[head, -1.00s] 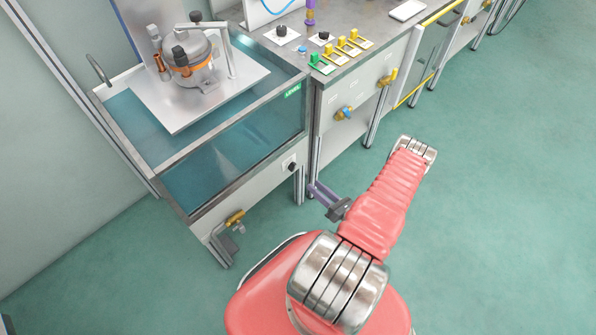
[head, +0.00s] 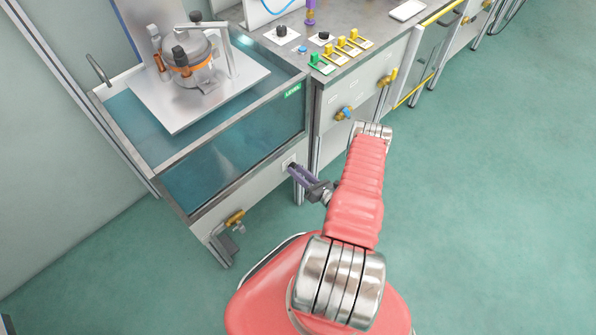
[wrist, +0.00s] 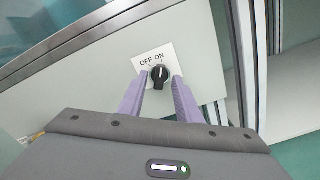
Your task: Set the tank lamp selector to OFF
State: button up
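The tank lamp selector (wrist: 159,77) is a black rotary knob on a white plate marked OFF at left and ON at right. Its light pointer mark looks nearly upright, leaning toward ON, but it is small. My gripper (wrist: 158,82) is open, with one purple finger on each side of the knob and a gap to each. In the head view my gripper (head: 292,170) is at the tank's lower front panel, in front of the selector plate (head: 288,160). The knob itself is hidden there. Whether the fingertips reach past the knob's face cannot be told.
The water tank (head: 240,139) has a metal rim and a tray with a compressor (head: 192,62) above it. A brass valve (head: 235,217) juts out below at left. A workbench (head: 345,80) with knobs and coloured switches adjoins at right. The green floor is clear.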

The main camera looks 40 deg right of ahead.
jog(key=shift+w, duration=0.2)
jog(key=shift+c, duration=0.4)
jog(key=shift+d, duration=0.1)
grip_shut()
